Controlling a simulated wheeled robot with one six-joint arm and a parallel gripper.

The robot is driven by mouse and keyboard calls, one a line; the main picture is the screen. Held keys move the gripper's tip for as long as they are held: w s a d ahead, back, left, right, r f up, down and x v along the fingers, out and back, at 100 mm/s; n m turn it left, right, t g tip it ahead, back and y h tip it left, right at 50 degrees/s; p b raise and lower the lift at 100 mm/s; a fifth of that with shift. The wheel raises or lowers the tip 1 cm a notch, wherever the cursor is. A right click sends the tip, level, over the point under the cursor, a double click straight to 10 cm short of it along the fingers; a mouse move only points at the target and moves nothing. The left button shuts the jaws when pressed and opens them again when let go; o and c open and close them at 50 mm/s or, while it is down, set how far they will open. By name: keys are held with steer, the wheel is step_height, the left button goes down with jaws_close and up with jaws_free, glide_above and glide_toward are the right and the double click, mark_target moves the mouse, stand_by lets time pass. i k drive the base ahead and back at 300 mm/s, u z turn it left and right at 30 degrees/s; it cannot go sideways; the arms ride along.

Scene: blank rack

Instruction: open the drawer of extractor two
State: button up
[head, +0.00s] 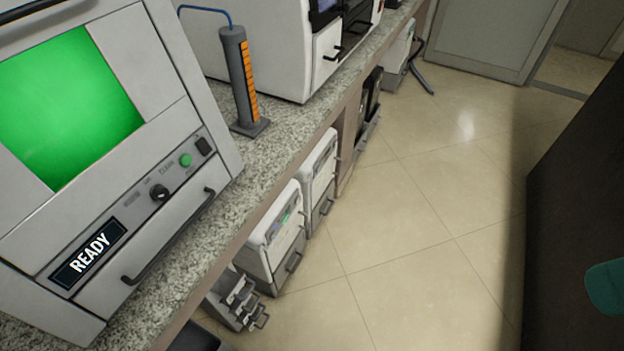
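A large light-grey machine (206,120) stands on the bench at the left, with a glowing green window (66,105) and a display (88,254) reading READY. Below its knob and green button is a drawer front (120,292) with a dark bar handle (168,240); the drawer looks shut. A second white machine (270,45) stands farther along the bench, with a small front panel (327,55) and dark handle; its top is cut off. No label here tells which one is extractor two. My gripper is not in view.
A grey column with orange marks (236,75) and a blue tube stands between the machines. White units (272,235) sit below the bench (262,160), with small grey trays (238,300) near. A large dark shape (570,220) fills the right. The tiled floor (410,220) between is clear.

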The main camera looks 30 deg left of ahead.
mark_target(322, 205)
steer(key=i, duration=2.9)
steer(key=u, duration=3.6)
